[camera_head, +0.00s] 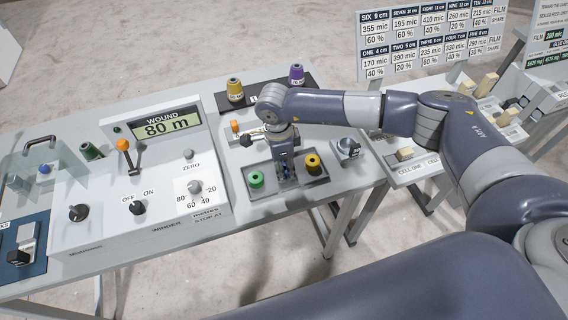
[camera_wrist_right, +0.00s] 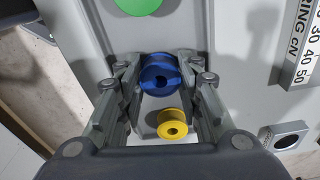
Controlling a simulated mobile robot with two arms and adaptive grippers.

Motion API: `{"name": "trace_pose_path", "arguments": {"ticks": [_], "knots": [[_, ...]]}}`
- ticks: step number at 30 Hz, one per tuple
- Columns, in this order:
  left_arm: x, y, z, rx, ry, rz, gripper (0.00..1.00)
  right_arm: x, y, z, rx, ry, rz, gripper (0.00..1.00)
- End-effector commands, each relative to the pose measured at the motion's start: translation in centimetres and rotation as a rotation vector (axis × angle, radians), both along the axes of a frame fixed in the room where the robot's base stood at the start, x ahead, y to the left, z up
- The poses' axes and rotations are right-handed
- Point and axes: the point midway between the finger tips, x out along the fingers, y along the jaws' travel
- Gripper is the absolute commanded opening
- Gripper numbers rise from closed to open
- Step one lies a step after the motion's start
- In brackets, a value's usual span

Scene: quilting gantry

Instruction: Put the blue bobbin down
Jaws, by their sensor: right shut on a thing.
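The blue bobbin (camera_wrist_right: 160,77) sits between the fingers of my right gripper (camera_wrist_right: 157,70), which is shut on it, in the right wrist view. In the head view my right gripper (camera_head: 288,178) points down over the grey tray (camera_head: 318,181), between the green bobbin (camera_head: 256,180) and the yellow bobbin (camera_head: 312,162). The fingers largely hide the blue bobbin there. The yellow bobbin also shows in the right wrist view (camera_wrist_right: 173,127), below the blue one; the green one (camera_wrist_right: 138,4) is cut off at the top edge. I cannot tell whether the blue bobbin touches the tray. My left gripper is out of view.
A winder console (camera_head: 145,200) with a display reading 80 m stands left of the tray. A yellow cone (camera_head: 235,90) and a purple cone (camera_head: 297,75) stand on a dark base behind. A small knob block (camera_head: 346,150) is close on the right.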

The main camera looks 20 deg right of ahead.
Motion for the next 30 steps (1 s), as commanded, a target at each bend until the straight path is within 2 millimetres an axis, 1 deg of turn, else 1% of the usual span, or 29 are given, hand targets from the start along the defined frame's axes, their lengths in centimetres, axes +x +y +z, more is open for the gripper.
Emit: {"name": "trace_pose_path", "arguments": {"ticks": [6,7,8,9,10,19,23,24,26,29,30], "knots": [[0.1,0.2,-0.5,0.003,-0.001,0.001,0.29,0.0,0.0,-0.4,0.0,0.0,0.0,0.2],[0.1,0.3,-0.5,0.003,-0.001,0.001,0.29,0.0,0.0,-0.4,0.0,0.0,0.0,0.35],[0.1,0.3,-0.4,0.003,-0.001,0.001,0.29,0.0,0.0,-0.2,0.0,0.0,0.0,0.42],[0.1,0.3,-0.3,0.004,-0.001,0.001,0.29,0.0,0.0,-0.2,0.0,0.0,-0.001,0.51],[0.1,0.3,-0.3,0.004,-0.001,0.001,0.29,0.0,0.0,-0.2,0.0,0.0,-0.001,0.53],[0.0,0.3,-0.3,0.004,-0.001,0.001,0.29,0.0,0.0,-0.2,0.0,0.0,-0.001,0.53],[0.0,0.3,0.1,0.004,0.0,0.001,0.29,0.0,0.0,0.3,0.0,-0.001,-0.001,0.53],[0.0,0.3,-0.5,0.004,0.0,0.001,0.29,0.2,0.1,0.6,0.002,-0.004,0.0,0.53],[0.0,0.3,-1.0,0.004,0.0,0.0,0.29,0.2,0.2,1.5,0.002,-0.006,0.001,0.53],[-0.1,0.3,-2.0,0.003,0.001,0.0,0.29,0.3,0.3,3.5,0.001,-0.007,0.001,0.53],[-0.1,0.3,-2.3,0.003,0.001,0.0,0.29,0.3,0.4,4.4,0.002,-0.007,0.002,0.53]]}}
